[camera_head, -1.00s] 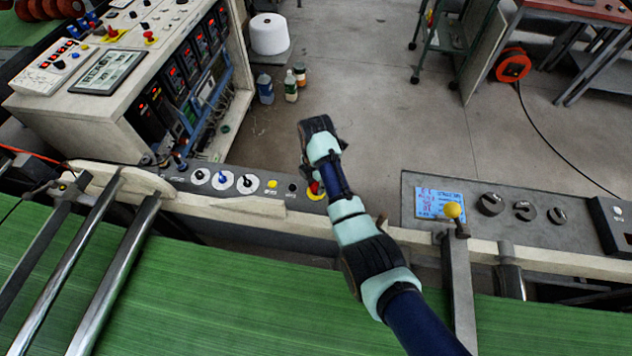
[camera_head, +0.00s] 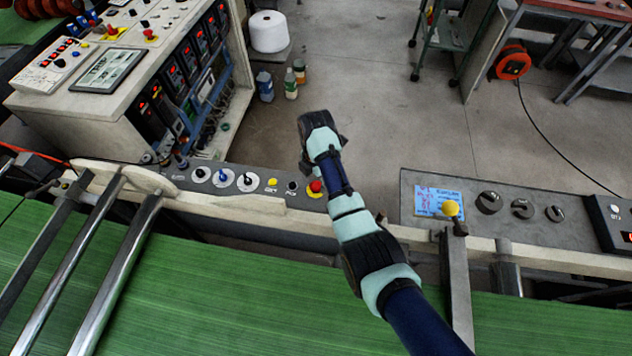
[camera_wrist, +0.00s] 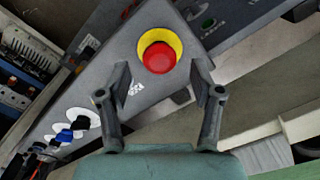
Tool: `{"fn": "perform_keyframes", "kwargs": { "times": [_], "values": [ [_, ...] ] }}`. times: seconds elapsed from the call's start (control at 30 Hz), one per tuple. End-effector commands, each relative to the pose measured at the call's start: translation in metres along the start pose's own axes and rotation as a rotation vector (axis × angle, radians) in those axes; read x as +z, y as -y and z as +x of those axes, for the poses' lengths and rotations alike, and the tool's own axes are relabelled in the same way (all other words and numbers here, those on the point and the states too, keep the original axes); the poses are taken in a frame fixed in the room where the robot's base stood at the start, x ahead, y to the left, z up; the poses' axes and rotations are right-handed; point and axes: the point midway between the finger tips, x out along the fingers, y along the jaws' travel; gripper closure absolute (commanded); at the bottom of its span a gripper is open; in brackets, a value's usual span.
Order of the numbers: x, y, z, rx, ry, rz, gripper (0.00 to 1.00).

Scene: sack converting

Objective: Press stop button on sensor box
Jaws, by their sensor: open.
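The red stop button (camera_wrist: 158,57) sits in a yellow ring on the grey sensor box (camera_wrist: 125,65) in the wrist view. In the head view the red button (camera_head: 316,186) shows at the right end of the grey panel (camera_head: 255,201), just left of my arm. My gripper (camera_wrist: 161,78) is open and empty. In the wrist view its two fingers stand apart, with the button beyond and between their tips. I see no contact with the button. In the head view the fingers are hidden below the wrist.
Several knobs, a yellow button (camera_head: 272,182) and a black button (camera_head: 292,187) sit left of the red one. A second panel with a blue screen (camera_head: 436,202) and a yellow ball-topped lever (camera_head: 451,208) stands to the right. Green sheet (camera_head: 210,290) runs in front.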

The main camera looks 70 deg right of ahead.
Motion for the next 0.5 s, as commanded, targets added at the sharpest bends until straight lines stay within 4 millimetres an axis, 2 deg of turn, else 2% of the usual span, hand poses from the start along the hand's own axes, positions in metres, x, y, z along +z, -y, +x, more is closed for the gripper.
{"fn": "perform_keyframes", "kwargs": {
  "times": [0.1,0.2,0.33,0.5],
  "values": [
    [0.001,-0.001,-0.026,0.004,0.002,0.000,0.34],
    [0.000,-0.001,-0.041,0.002,0.001,0.000,0.34],
    [0.000,0.000,-0.051,0.000,0.000,0.000,0.34],
    [0.000,0.000,-0.052,0.000,0.000,0.000,0.34]
  ]
}}
